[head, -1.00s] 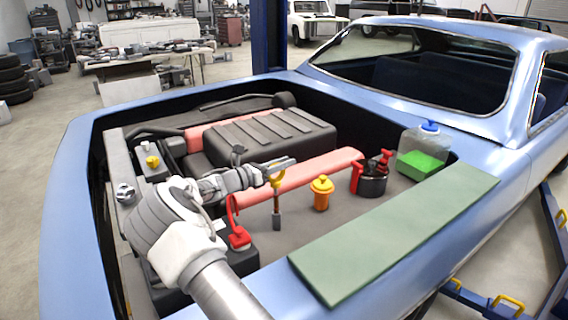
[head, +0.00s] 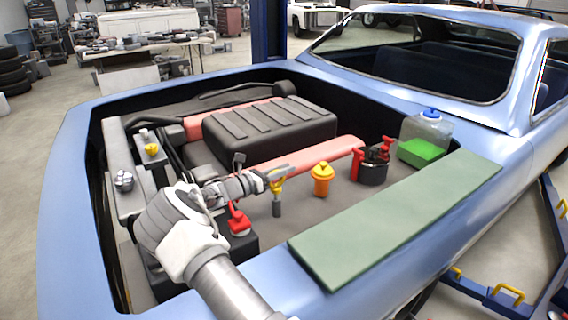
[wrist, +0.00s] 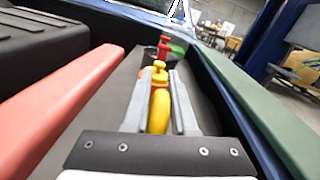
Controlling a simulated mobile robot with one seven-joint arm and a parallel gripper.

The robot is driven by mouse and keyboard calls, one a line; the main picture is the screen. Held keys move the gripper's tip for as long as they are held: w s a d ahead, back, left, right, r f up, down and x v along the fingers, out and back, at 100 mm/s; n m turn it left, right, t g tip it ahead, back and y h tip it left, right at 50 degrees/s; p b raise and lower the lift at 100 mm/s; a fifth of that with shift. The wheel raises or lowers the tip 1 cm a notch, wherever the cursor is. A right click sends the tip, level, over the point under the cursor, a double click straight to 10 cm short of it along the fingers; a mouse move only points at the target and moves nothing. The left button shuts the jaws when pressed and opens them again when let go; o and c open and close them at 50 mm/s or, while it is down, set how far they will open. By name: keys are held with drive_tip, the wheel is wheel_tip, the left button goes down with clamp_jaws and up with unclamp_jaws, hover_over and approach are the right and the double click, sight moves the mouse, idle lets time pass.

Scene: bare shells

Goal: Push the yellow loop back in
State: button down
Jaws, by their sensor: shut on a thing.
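The yellow loop (head: 276,184) is the handle of a dipstick. My gripper (head: 281,172) is shut on it above the engine bay floor. In the wrist view the yellow loop (wrist: 158,112) shows between the two grey fingers of my gripper (wrist: 159,92). How far the stick reaches inside the tube is hidden.
A yellow-capped filler (head: 322,180) stands just right of the loop. Beyond it are a black pot with red handles (head: 373,168) and a green-fluid bottle (head: 424,140). A red cap (head: 239,221) sits close on the left. A green mat (head: 385,225) covers the near fender.

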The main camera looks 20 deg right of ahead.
drive_tip(key=shift+r, duration=0.1)
drive_tip(key=c, duration=0.7)
unclamp_jaws()
drive_tip(key=shift+c, duration=0.2)
drive_tip(key=shift+a, duration=0.15)
drive_tip(key=v, duration=1.7)
drive_tip(key=shift+a+p, duration=0.15)
drive_tip(key=shift+p, duration=0.15)
drive_tip(key=shift+c, duration=0.2)
